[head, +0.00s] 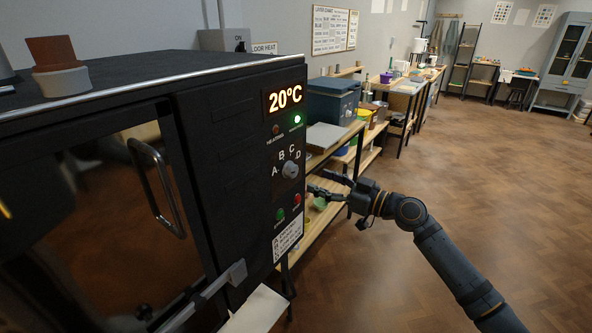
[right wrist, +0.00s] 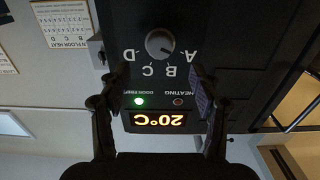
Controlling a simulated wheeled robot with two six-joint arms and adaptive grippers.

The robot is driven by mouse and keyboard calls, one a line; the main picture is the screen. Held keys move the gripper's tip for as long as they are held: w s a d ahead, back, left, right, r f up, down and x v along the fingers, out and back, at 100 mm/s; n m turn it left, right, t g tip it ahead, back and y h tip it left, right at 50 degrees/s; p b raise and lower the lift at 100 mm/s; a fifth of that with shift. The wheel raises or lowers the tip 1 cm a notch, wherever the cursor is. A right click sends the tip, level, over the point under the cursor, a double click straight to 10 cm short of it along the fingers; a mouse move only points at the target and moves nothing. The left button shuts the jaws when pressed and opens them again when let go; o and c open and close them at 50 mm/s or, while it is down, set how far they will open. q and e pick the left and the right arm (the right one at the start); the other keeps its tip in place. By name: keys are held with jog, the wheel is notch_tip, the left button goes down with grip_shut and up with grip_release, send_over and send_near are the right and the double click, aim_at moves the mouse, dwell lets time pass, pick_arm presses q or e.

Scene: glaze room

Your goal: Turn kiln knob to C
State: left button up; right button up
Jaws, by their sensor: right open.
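The black kiln (head: 215,150) fills the left of the head view. Its small grey knob (head: 290,169) sits on the front panel, with letters A, B, C and D around its upper side. In the right wrist view the panel appears upside down, and the knob (right wrist: 160,43) shows unobstructed. I cannot tell for sure which letter it points to. My right gripper (head: 318,182) is open and empty, to the right of and slightly below the knob in the head view. In the right wrist view its fingers (right wrist: 160,82) are spread apart, clear of the knob. My left gripper is out of view.
A lit 20°C display (head: 283,99) and a green light (head: 297,119) sit above the knob. Green and red buttons (head: 297,199) are below it. The door handle (head: 160,188) juts out at left. Shelving (head: 325,230) stands behind my right gripper; open floor lies right.

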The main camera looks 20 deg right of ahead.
aim_at(295, 172)
jog(key=p+x, duration=0.3)
jog(key=x, duration=0.4)
jog(key=shift+w+a+r, duration=0.15)
jog(key=shift+w, duration=0.05)
jog(key=shift+w+a, duration=0.3)
jog(key=shift+w, duration=0.1)
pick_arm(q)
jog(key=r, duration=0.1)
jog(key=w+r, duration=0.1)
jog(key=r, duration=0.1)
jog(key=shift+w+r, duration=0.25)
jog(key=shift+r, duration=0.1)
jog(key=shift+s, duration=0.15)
pick_arm(e)
jog(key=shift+s, duration=0.1)
jog(key=c, duration=1.1)
